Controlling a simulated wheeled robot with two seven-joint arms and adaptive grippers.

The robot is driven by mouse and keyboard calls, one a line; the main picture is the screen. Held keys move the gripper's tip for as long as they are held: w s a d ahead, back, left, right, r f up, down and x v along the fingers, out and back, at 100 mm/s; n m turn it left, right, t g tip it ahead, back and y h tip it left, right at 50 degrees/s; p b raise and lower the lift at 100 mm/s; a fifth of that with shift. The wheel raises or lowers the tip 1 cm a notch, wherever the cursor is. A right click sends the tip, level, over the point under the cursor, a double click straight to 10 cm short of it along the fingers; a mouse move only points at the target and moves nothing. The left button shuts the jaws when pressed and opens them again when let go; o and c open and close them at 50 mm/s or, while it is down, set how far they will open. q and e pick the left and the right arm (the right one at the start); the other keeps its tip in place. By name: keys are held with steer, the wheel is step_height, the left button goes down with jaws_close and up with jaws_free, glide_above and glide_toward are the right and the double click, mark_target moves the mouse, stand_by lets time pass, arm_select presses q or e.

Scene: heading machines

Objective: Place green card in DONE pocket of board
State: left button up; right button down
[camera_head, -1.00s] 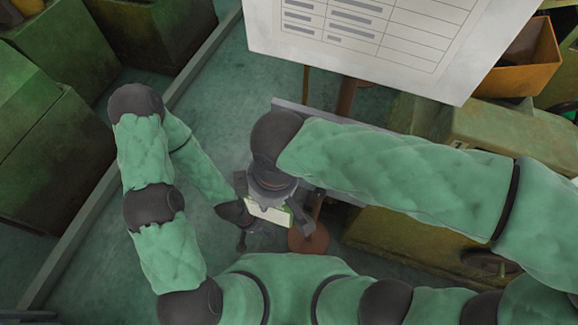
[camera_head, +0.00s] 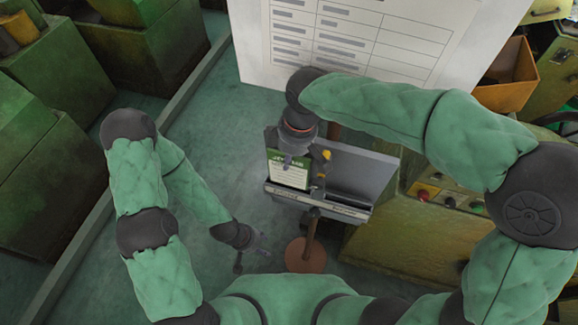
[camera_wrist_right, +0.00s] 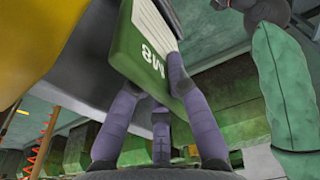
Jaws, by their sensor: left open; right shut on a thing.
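The green card (camera_head: 289,172), with a white printed face, is upright in the grip of my right gripper (camera_head: 296,157). In the right wrist view the card (camera_wrist_right: 148,62) reads "M8" and sits between the fingers (camera_wrist_right: 165,90). The card is at the left half of a grey two-part pocket tray (camera_head: 364,190) below the white board (camera_head: 400,45). Its lower edge meets the front lip; I cannot tell how deep it sits. The labels on the lip are too small to read. My left gripper (camera_head: 258,247) is open and empty, low and left of the stand.
The tray stands on a brown post with a round base (camera_head: 305,255). A green-yellow machine (camera_head: 400,235) with buttons is on the right. An orange bin (camera_head: 512,75) is at the upper right. Green cabinets (camera_head: 50,150) line the left. Floor between is clear.

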mark_target(289, 171)
steer(key=shift+s+f, duration=0.1)
steer(key=shift+f, duration=2.5)
steer(key=shift+f, duration=0.2)
steer(key=c, duration=1.2)
jaws_free()
steer(key=r, duration=0.4)
steer(key=d+r, duration=0.1)
steer(key=r, duration=0.7)
steer(key=shift+s+d+r, duration=0.15)
steer(key=shift+s+d, duration=0.1)
steer(key=shift+d, duration=0.1)
